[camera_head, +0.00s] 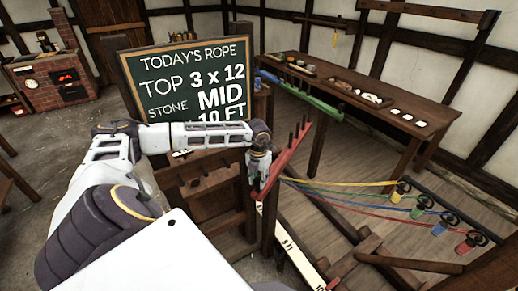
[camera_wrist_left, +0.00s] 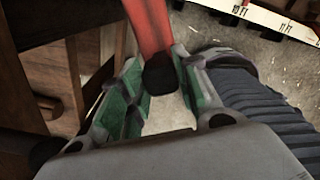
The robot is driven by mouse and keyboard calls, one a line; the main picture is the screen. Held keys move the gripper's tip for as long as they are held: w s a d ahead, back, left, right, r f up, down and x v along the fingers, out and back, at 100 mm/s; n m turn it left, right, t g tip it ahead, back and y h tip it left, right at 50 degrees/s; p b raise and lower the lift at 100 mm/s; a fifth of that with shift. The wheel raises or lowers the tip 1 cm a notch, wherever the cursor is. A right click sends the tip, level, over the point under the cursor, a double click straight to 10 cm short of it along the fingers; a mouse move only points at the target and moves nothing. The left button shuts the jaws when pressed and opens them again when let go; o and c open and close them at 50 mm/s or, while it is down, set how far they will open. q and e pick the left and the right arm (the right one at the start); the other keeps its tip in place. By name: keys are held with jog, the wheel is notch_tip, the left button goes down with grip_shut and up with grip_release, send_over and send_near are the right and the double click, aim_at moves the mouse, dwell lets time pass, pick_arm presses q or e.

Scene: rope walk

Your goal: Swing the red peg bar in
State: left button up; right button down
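The red peg bar (camera_head: 291,156) with dark upright pegs slants from the middle of the head view down toward its near end. My left gripper (camera_head: 262,172) is at that near end. In the left wrist view, the red bar (camera_wrist_left: 150,25) comes down from the top to a dark end knob (camera_wrist_left: 160,74). The green-padded fingers of my left gripper (camera_wrist_left: 161,82) lie close on both sides of the knob and look shut on it. My right gripper is in neither view.
Green (camera_head: 312,96) and blue (camera_head: 268,77) bars lie along the long table (camera_head: 400,122). Coloured ropes run right to hooks with coloured weights (camera_head: 420,207). A chalkboard (camera_head: 185,75) stands behind my left arm. A marked white strip (camera_head: 290,250) lies below the red bar.

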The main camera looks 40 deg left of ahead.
pick_arm(q)
jog(key=o, duration=0.4)
jog(key=shift+w+d, duration=0.1)
jog(key=shift+d, duration=0.05)
dwell(0.4)
